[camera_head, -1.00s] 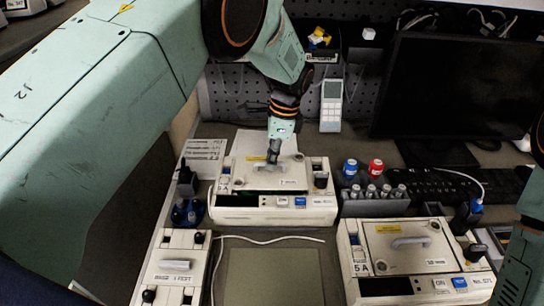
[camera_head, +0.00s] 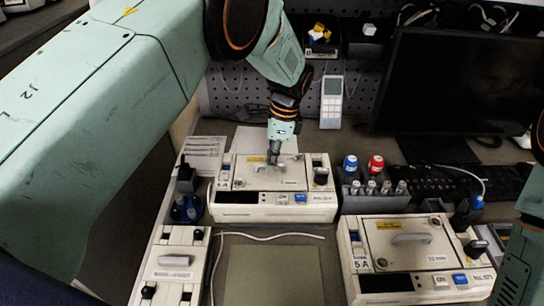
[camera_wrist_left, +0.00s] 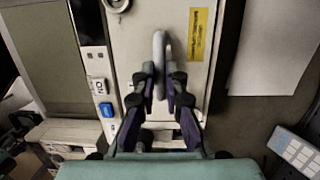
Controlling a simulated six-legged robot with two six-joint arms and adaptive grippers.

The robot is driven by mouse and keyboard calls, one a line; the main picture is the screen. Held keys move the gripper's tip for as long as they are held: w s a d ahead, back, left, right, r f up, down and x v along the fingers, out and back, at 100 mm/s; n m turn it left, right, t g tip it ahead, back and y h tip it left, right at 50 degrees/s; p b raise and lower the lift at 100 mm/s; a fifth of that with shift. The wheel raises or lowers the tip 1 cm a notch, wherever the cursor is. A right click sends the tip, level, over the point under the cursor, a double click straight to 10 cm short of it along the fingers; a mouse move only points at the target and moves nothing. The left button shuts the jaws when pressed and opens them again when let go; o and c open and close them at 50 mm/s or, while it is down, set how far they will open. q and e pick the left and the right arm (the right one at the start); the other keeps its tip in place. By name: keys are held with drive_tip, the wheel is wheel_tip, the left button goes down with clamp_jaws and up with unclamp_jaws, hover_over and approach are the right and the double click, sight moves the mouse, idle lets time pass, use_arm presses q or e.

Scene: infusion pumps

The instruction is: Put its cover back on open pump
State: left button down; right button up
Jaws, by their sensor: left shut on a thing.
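The cover (camera_head: 292,180) is a pale plate with a handle and a yellow label. It lies over the top of the middle pump (camera_head: 240,212), roughly level and lined up with it. My left gripper (camera_head: 273,158) comes down from above and is shut on the cover's handle. In the left wrist view the two fingers (camera_wrist_left: 160,78) stand on either side of the grey handle (camera_wrist_left: 159,50), with the cover (camera_wrist_left: 135,25) beneath. I cannot tell whether the cover is fully seated. My right gripper is out of view.
A second pump (camera_head: 352,262) with its own handled cover stands at front right, and another unit (camera_head: 160,285) at front left. A rack of vials (camera_head: 375,203) stands right of the middle pump. A grey mat (camera_head: 272,275) and a white cable (camera_head: 270,236) lie in front.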

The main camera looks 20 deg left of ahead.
use_arm(q)
drive_tip(key=shift+f, duration=0.1)
drive_tip(key=c, duration=1.3)
unclamp_jaws()
wheel_tip(320, 180, up, 7)
drive_tip(key=p, duration=0.6)
